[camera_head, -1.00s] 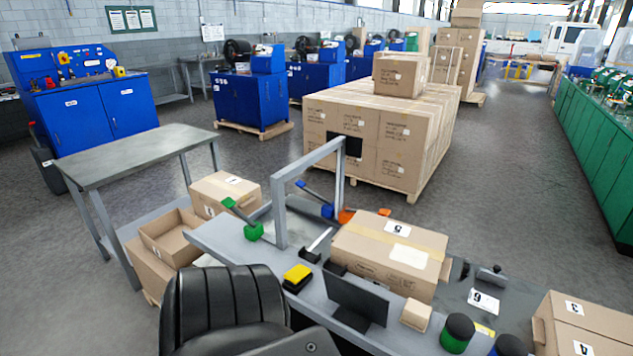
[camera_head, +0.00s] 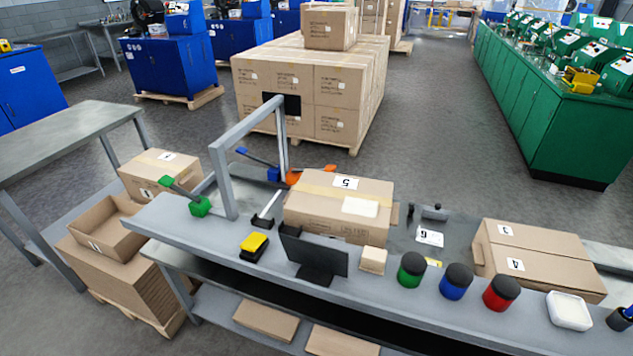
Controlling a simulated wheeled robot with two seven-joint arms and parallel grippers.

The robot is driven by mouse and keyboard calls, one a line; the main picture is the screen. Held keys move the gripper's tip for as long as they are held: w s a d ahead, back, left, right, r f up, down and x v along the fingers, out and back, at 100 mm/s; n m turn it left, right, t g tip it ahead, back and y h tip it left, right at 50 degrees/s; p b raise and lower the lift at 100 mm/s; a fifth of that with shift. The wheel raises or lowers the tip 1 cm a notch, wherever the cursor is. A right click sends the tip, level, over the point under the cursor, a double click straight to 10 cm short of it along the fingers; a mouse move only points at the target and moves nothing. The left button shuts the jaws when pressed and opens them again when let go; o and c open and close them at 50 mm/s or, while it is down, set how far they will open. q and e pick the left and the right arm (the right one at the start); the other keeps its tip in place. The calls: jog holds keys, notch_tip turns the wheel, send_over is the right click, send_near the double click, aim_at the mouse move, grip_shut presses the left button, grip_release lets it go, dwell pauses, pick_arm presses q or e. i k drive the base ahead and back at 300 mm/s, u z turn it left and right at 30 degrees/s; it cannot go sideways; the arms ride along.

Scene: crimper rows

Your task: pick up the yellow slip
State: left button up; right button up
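A small yellow slip (camera_head: 433,262) lies flat on the grey worktop, partly hidden behind the jar with a green band (camera_head: 411,270). A white card marked 6 (camera_head: 429,237) lies just behind it. A yellow-topped black block (camera_head: 254,244) sits further left on the front ledge. Neither of my grippers is in view.
A closed carton marked 5 (camera_head: 340,206) stands left of the slip, and cartons marked 3 and 4 (camera_head: 536,259) stand to its right. Blue (camera_head: 456,282) and red (camera_head: 501,293) jars, a black screen (camera_head: 313,258) and a white dish (camera_head: 568,311) line the front ledge. A grey frame (camera_head: 226,170) rises at the left.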

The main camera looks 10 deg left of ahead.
aim_at(433, 262)
jog(key=z, duration=0.25)
jog(key=k, duration=0.5)
jog(key=z, duration=0.9)
jog(key=i, duration=0.85)
jog(key=u, duration=0.7)
